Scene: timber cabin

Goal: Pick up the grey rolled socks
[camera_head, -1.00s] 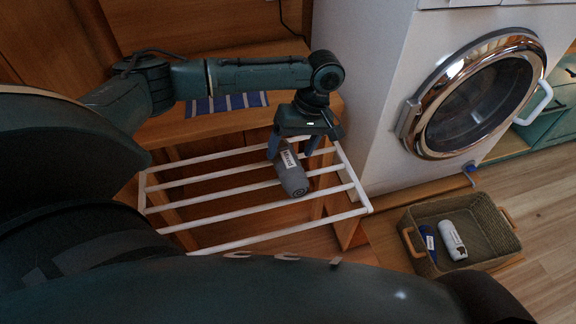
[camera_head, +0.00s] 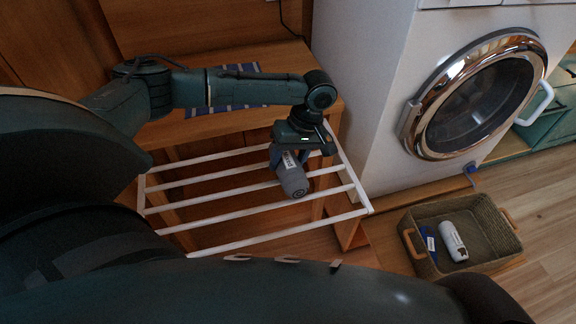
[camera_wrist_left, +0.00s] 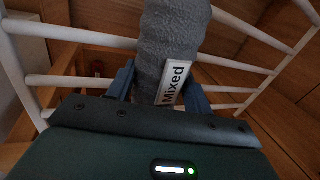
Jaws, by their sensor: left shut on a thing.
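The grey rolled socks (camera_head: 291,178) are a dark grey roll with a white label, over the white drying rack in the head view. My left gripper (camera_head: 290,158) is shut on the socks, with a finger on each side of the roll. In the left wrist view the grey rolled socks (camera_wrist_left: 172,45) stretch up from between the fingers of my left gripper (camera_wrist_left: 160,85), and the label reads "Mixed". I cannot tell whether the socks still touch the rack bars. My right gripper is not in view.
The white rack (camera_head: 255,216) has several bars below the gripper. A wooden bench (camera_head: 225,122) with a striped cloth (camera_head: 240,72) stands behind it. A washing machine (camera_head: 375,110) stands to the right. A woven basket (camera_head: 478,257) on the floor holds a white roll (camera_head: 453,240) and a blue item.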

